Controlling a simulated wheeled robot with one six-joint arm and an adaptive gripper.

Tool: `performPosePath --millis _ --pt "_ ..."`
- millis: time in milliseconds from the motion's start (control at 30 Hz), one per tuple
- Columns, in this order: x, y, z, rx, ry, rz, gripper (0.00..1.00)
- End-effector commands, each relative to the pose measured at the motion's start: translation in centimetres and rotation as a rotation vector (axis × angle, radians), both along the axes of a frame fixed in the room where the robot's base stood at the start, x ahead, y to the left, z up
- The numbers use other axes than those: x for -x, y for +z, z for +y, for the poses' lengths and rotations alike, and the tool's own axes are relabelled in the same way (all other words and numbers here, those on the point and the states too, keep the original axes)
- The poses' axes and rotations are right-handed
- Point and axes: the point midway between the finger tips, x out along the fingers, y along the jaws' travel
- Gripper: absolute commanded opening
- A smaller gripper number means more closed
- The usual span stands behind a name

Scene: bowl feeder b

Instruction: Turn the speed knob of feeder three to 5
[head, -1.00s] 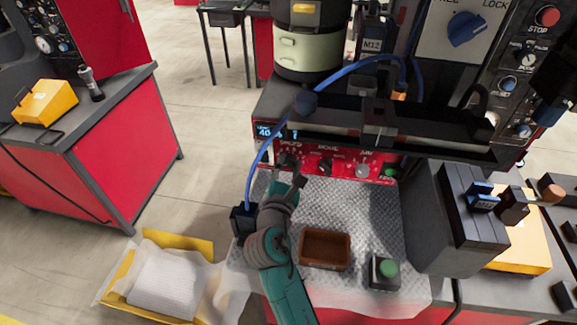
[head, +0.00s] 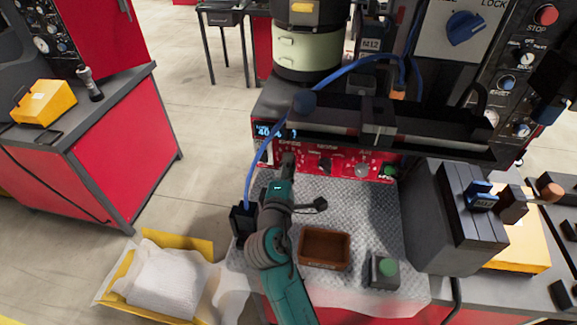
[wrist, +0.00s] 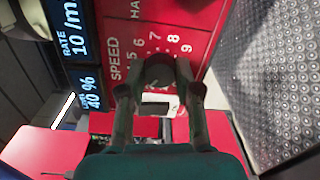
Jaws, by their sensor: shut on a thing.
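The speed knob (wrist: 158,72) is a dark round knob on the red front panel, under the printed word SPEED, with scale numbers 5 to 9 showing around its far side. My gripper (wrist: 160,92) is shut on it, one finger at each side. In the head view my gripper (head: 288,160) reaches the left end of the red panel (head: 345,168) and hides the knob. I cannot tell which number the knob points to. The display (wrist: 78,50) beside the scale reads RATE 10 /m and 40 %.
Right of my gripper on the panel are a dark mode knob (head: 325,165), a grey knob (head: 362,170) and a green button (head: 389,172). A blue cable (head: 256,165) hangs left of my gripper.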

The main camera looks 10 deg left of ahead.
Motion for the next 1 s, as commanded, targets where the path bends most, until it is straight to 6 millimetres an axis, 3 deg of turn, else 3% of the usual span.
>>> performPosePath --millis 1000 --pt "0.0 -0.43 0.03 -0.943 -0.002 -0.03 0.0"
